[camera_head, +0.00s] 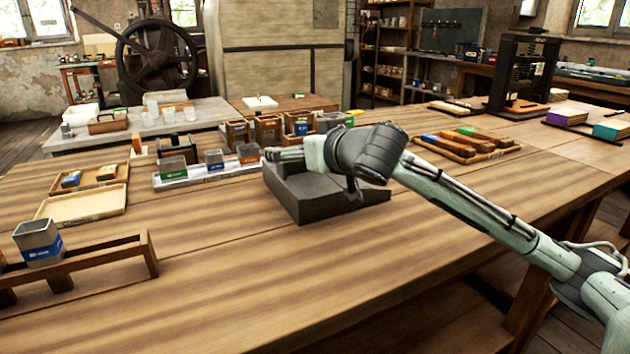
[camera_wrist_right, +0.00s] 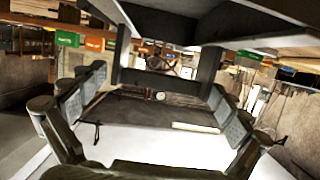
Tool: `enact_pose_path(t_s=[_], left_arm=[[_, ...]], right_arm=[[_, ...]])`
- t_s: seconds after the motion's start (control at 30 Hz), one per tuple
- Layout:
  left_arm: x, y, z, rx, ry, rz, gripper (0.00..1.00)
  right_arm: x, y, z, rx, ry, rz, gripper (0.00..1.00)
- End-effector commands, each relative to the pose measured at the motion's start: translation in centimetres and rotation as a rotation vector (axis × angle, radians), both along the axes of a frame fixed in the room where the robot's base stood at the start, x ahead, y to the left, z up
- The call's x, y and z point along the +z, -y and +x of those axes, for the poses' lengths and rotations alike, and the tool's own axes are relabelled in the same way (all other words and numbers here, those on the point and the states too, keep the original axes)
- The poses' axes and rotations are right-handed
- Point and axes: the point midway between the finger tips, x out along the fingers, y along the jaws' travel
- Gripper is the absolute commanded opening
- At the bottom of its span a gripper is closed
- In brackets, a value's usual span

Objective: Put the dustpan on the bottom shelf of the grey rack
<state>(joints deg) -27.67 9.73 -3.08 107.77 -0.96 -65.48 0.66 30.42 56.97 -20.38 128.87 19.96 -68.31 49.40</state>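A dark grey dustpan-like object (camera_head: 305,205) sits on the near wooden table, with a raised back and an open, sloped front. My right gripper (camera_head: 282,155) is over its back edge, and my right arm comes in from the right and hides part of it. In the right wrist view, the two fingers of my right gripper (camera_wrist_right: 160,98) are spread wide. A dark bar (camera_wrist_right: 163,80) with two posts crosses between them, and I cannot tell whether they touch it. My left gripper is not in view. I cannot make out a grey rack in these views.
Left of the dustpan are a white tray (camera_head: 205,178) with small bins, pale wooden trays (camera_head: 85,204) and a wooden rail (camera_head: 105,255). A tray of coloured blocks (camera_head: 465,152) lies to the right. The table's front middle is clear.

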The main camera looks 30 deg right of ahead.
Motion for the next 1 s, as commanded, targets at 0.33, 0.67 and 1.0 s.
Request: enact_pose_path(t_s=[0.33,0.67,1.0], left_arm=[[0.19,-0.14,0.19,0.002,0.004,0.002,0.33],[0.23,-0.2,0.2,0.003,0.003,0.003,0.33],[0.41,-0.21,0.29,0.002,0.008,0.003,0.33]], right_arm=[[-0.02,0.03,-0.03,0.0,-0.001,0.0,0.55],[0.11,0.04,-0.03,-0.001,0.002,0.0,0.2],[0.36,0.1,0.08,0.0,0.002,0.0,0.2]])
